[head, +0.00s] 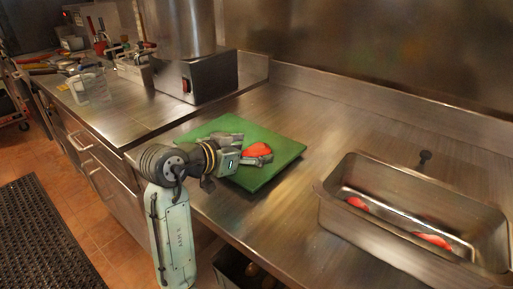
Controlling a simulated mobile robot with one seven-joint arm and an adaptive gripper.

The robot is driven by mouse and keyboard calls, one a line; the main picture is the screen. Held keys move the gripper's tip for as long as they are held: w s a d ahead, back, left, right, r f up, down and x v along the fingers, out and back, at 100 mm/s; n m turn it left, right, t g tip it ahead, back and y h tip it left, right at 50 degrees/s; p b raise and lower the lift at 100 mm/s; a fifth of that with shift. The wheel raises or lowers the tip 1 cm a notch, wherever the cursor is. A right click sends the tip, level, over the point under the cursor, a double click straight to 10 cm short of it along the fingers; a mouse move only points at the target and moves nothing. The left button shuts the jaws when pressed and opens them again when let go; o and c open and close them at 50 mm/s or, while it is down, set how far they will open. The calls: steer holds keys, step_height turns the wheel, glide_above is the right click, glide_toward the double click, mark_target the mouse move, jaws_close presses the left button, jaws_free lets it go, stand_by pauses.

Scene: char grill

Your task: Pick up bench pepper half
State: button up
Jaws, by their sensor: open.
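A red pepper half (257,150) lies on the green cutting board (284,158) on the steel bench. My gripper (245,152) is over the board at the pepper half's left side, with its fingers reaching toward it. The gripper is open. The fingers are small and partly hidden, so I cannot tell whether they touch the pepper or sit around it. The pepper's left edge is close to the gripper.
A deep steel pan (330,205) on the right of the bench holds red pepper pieces (433,240). A steel appliance with a red switch (186,85) stands behind the board. Tools and a clear container (90,88) are at the far left. Bare bench lies between board and pan.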

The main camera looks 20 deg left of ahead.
steer(key=shift+o, duration=0.2)
steer(key=shift+d+f, duration=0.2)
steer(key=shift+f, duration=0.15)
